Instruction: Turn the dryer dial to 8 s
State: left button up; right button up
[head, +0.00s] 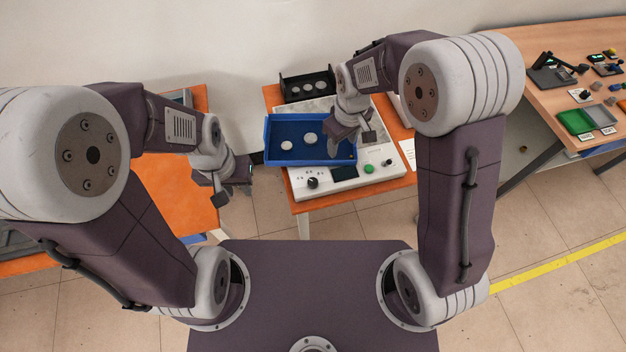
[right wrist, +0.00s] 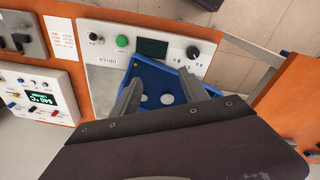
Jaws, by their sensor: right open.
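The dryer (head: 380,181) is a white box with a sloped front panel. Its black dial (head: 313,183) sits at the left of the panel in the head view, and at the right of the panel in the right wrist view (right wrist: 192,52). The marks around the dial and its pointer are too small to read. A dark display (head: 344,173) and a green button (head: 369,169) share the panel. My right gripper (right wrist: 160,88) is open and empty above the blue tray, apart from the dial. My left gripper (head: 238,178) hangs left of the dryer; its jaws are unclear.
A blue tray (head: 273,154) with pale discs rests on the dryer top, close behind the panel. A small black knob (head: 389,162) is at the panel's right. A black tray (head: 283,88) stands behind. Another controller with a display (right wrist: 43,100) shows in the right wrist view.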

aim_at(312, 181)
jog(key=a+f+n, duration=0.1)
jog(key=a+f, duration=0.1)
jog(key=s+a+f, duration=0.1)
jog(key=a+f, duration=0.1)
jog(key=a, duration=0.1)
jog(key=s+a+f+n+g, duration=0.1)
jog(key=a+f, duration=0.2)
jog(key=shift+s+a+n+h, duration=0.1)
jog(key=shift+a+n+h, duration=0.05)
jog(key=shift+n+h, duration=0.15)
jog(key=shift+s, duration=0.35)
jog(key=f, duration=0.9)
jog(key=shift+w+d, duration=0.25)
grip_shut()
